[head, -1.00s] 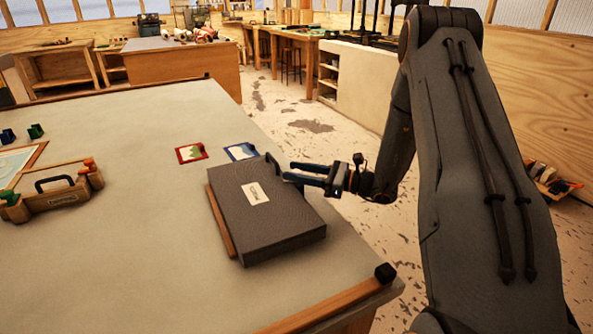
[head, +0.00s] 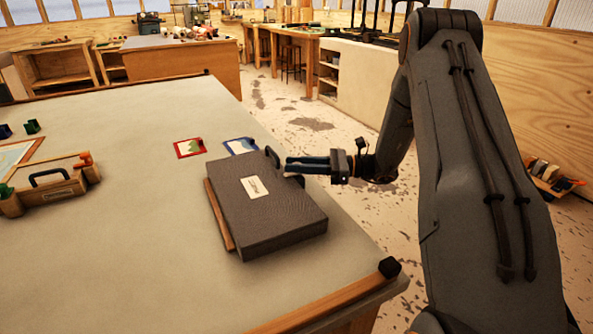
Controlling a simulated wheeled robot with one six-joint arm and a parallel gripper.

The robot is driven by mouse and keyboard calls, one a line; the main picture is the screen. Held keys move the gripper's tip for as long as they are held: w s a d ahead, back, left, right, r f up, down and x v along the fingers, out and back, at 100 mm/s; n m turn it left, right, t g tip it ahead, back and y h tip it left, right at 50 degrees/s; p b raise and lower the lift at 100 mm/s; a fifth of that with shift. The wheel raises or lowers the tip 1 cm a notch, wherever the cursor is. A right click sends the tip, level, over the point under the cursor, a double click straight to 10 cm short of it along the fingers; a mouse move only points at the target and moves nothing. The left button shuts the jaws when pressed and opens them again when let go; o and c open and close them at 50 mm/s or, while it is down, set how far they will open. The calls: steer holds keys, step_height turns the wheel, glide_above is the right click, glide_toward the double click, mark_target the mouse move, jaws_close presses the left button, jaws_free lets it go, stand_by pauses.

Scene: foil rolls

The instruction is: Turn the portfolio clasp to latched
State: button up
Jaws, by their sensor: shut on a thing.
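The portfolio (head: 275,215), a flat dark grey case with a pale label, lies on the table. A dark handle-like piece (head: 272,158) stands up at its far edge. My gripper (head: 288,164) comes in from the right, its fingers close together at the portfolio's far right corner. It is shut on a small dark part there, which looks like the clasp. The fingers mostly hide that part, so its turn angle cannot be told.
A wooden case with a handle (head: 52,191) stands at the left of the table (head: 130,260). A red-framed card (head: 188,148) and a blue-framed card (head: 240,147) lie beyond the portfolio. The table's front left is clear.

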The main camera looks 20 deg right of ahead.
steer(key=shift+n+g+y+b, duration=0.3)
steer(key=shift+n+g+b, duration=0.2)
steer(key=shift+n+g, duration=0.5)
steer(key=o, duration=1)
steer(key=s+d+b, duration=0.1)
steer(key=d, duration=0.6)
steer(key=shift+s+d, duration=0.15)
steer(key=shift+d, duration=0.25)
